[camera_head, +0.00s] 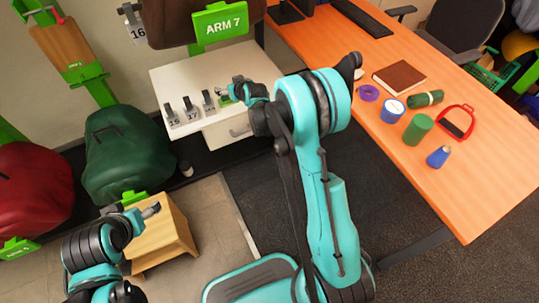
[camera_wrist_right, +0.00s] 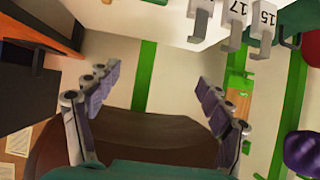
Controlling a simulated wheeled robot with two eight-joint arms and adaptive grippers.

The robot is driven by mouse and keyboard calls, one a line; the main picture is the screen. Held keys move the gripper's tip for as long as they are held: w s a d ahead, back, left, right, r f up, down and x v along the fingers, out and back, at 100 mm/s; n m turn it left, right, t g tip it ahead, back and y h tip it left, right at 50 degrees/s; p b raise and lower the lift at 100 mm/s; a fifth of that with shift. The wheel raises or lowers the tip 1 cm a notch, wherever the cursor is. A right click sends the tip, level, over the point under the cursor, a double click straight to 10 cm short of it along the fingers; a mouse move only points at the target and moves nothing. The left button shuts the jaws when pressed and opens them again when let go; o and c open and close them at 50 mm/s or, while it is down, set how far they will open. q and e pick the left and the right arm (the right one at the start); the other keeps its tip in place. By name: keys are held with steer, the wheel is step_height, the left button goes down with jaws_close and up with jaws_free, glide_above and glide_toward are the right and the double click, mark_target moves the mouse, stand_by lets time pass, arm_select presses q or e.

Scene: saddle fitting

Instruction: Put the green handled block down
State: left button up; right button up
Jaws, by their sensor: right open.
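My right gripper (camera_head: 232,91) is over the white cabinet top, beside the grey numbered blocks. In the right wrist view its two fingers (camera_wrist_right: 150,105) are spread wide, with nothing held between them. A small green patch (camera_head: 225,99) shows on the cabinet by the right fingertips; it may be the green handled block, mostly hidden by the gripper. My left gripper (camera_head: 148,210) is low at the left, above a wooden box (camera_head: 165,240); its fingers are too small to tell open from shut. A green piece (camera_head: 133,198) shows behind it.
Several grey numbered blocks (camera_head: 190,108) stand on the white cabinet (camera_head: 185,78). A green "ARM 7" sign (camera_head: 220,22) is behind it. The orange desk (camera_head: 475,205) at right holds a green cylinder (camera_head: 417,129), book and other items. Green and red saddle-like forms stand at left.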

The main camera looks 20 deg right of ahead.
steer(key=s+a+r+g, duration=0.1)
steer(key=s+r, duration=0.5)
steer(key=s, duration=0.4)
steer(key=s+a+r+g, duration=0.1)
steer(key=s+r, duration=0.4)
steer(key=s, duration=0.4)
steer(key=s+f+g+h, duration=0.1)
steer(key=s+f+g, duration=0.1)
steer(key=s, duration=2)
steer(key=shift+s+f+m+g, duration=0.35)
steer(key=shift+s+m+g, duration=0.05)
steer(key=shift+d, duration=0.1)
